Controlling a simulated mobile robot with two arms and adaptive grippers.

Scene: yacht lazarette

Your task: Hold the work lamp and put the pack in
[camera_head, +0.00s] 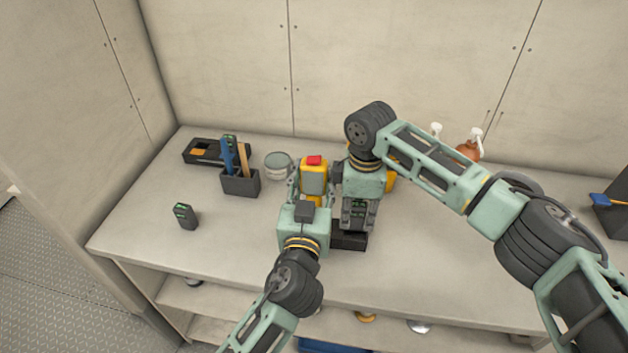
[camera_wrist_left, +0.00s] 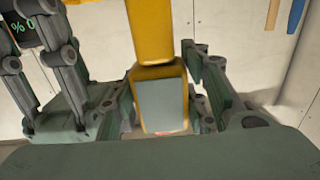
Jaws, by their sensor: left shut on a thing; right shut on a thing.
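The yellow work lamp (camera_head: 314,176), with a grey panel and a red top, is held between the fingers of my left gripper (camera_head: 311,187). In the left wrist view the lamp (camera_wrist_left: 159,98) sits between the two fingers. My right gripper (camera_head: 358,212) is just right of the lamp, pointing down, shut on a dark pack (camera_head: 355,222) with green marks. The pack's green display (camera_wrist_left: 20,27) shows at the upper left of the left wrist view. The pack is above or against a black block (camera_head: 348,241); I cannot tell whether they touch. The lamp's opening is hidden.
Another dark pack (camera_head: 185,216) stands on the left of the bench (camera_head: 140,235). A black holder (camera_head: 240,183) with blue and orange tools, a black tray (camera_head: 200,151) and a grey-lidded jar (camera_head: 278,165) are behind. Bottles (camera_head: 468,150) stand at the back right. The front left is clear.

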